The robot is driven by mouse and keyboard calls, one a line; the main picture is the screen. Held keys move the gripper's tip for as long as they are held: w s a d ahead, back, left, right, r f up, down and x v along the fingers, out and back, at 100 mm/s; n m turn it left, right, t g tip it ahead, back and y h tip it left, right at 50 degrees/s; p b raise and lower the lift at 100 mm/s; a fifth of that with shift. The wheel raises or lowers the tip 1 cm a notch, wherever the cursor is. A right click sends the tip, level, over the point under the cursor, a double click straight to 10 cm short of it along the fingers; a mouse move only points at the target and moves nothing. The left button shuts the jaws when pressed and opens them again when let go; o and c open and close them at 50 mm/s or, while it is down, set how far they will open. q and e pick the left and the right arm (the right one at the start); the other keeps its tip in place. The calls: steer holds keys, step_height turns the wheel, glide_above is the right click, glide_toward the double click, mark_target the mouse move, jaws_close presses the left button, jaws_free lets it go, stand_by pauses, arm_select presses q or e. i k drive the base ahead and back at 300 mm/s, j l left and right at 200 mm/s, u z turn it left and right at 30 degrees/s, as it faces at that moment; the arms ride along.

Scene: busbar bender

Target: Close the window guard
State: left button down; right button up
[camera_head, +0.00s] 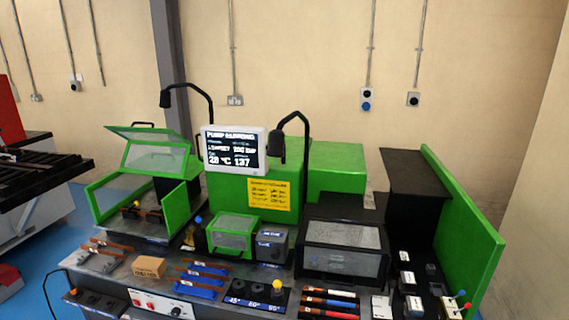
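A green-framed guard with a clear window (155,150) stands raised at the left end of the bench. Its upper panel tilts up and back above a green-walled enclosure (178,207), leaving the enclosure open at the top. A black handle shows at its top edge. A smaller green-framed window guard (232,236) sits at the middle of the bench and looks down. A black-framed window cover (343,249) to its right also looks down. I cannot tell from the picture alone which guard the task names. Neither of my grippers is in view.
A screen (235,149) stands above the green machine body (240,194), between two black lamp arms. Busbars, blue blocks, a cardboard box (148,267) and small tools crowd the bench front. A tall green side panel (470,230) bounds the right end.

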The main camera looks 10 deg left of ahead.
mark_target(116, 129)
steer(key=j+z, duration=0.15)
steer(key=j, duration=0.4)
steer(key=j+z, duration=0.2)
steer(key=j, duration=0.3)
steer(key=k+j+z, duration=0.15)
steer(key=j, duration=0.4)
steer(key=j+z, duration=0.15)
steer(key=j, duration=0.35)
steer(key=k+j+z, duration=0.15)
steer(key=j, duration=0.35)
steer(key=j+z, duration=0.35)
steer(key=j, duration=0.75)
steer(key=j+u, duration=0.2)
steer(key=u, duration=1.85)
steer(key=i+u, duration=0.1)
steer(key=u, duration=2.15)
steer(key=l+u, duration=0.1)
steer(key=u, duration=3.3)
steer(key=k+u, duration=0.1)
steer(key=u, duration=2.15)
steer(key=k+j, duration=0.05)
steer(key=j, duration=0.05)
